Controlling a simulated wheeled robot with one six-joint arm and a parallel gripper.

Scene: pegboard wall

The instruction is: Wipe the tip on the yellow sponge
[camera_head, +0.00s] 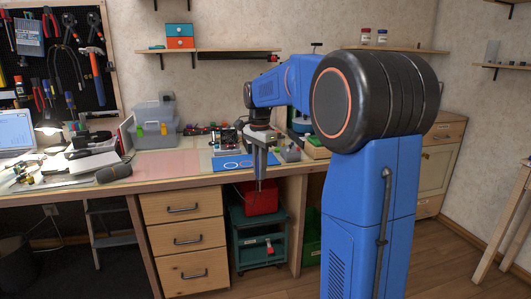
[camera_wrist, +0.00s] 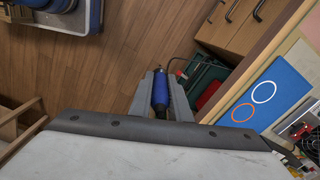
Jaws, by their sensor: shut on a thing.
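My gripper (camera_head: 259,170) hangs in front of the workbench's front edge, pointing down. In the wrist view, my gripper (camera_wrist: 161,82) is shut on a blue-handled tool (camera_wrist: 160,92), which looks like a soldering iron. A thin part of the tool (camera_head: 258,186) shows below the fingers in the head view. Its tip is too small to make out. I cannot pick out the yellow sponge in either view; it may be among the small items on the bench behind my arm.
A blue mat (camera_head: 219,164) with a white and an orange ring lies on the bench; it also shows in the wrist view (camera_wrist: 276,82). Small grey items (camera_head: 290,154) stand right of it. A green cart (camera_head: 246,237) with a red box (camera_head: 260,199) stands under the bench.

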